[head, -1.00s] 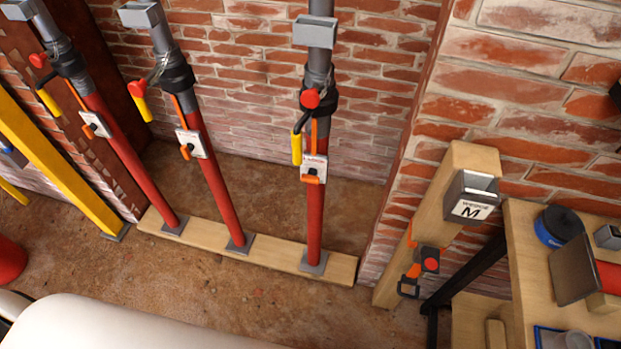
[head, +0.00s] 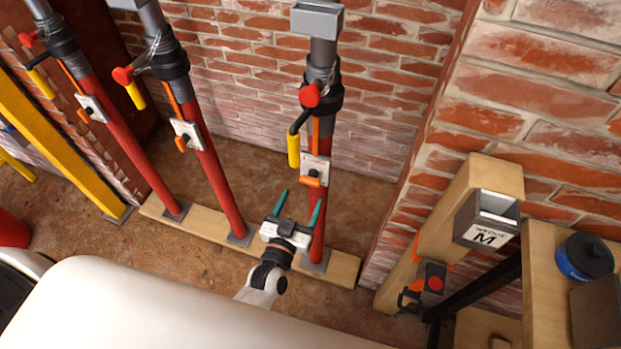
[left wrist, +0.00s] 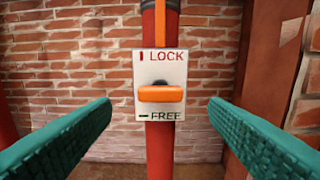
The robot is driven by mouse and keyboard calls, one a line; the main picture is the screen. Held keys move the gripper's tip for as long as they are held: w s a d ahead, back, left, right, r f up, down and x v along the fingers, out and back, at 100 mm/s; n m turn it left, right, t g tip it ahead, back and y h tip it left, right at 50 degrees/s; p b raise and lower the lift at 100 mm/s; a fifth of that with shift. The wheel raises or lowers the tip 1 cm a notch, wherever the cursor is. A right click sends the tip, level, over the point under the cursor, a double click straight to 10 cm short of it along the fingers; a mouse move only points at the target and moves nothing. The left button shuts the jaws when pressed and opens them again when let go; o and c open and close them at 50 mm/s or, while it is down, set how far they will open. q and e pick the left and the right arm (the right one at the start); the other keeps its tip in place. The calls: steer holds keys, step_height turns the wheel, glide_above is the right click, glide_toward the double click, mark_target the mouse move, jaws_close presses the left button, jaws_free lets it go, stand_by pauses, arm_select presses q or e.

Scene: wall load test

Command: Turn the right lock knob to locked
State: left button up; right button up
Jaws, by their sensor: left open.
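The right lock knob (head: 312,182) is an orange bar on a white plate (head: 318,164) on the right red post. In the left wrist view the knob (left wrist: 160,94) lies horizontal, like the dash beside FREE at the plate's bottom; LOCK, with a vertical mark, is at its top. My left gripper (head: 302,197) is open, its green fingers pointing toward the post just below the plate in the head view. In the wrist view its fingers (left wrist: 160,104) are apart on both sides of the knob, touching nothing. My right gripper is not in view.
Two more red posts with knob plates (head: 187,134) stand to the left on a wooden sill (head: 343,268). A yellow-handled lever (head: 294,150) hangs above the right plate. A timber with a wedge box (head: 487,220) and a workbench (head: 555,300) are at the right.

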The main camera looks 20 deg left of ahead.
mark_target(309, 184)
arm_select(q)
steer(key=w, duration=0.7)
steer(key=shift+w+d, duration=0.15)
steer(key=shift+w, duration=0.1)
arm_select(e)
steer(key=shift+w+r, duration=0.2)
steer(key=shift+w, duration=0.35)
arm_select(q)
steer(key=c, duration=1)
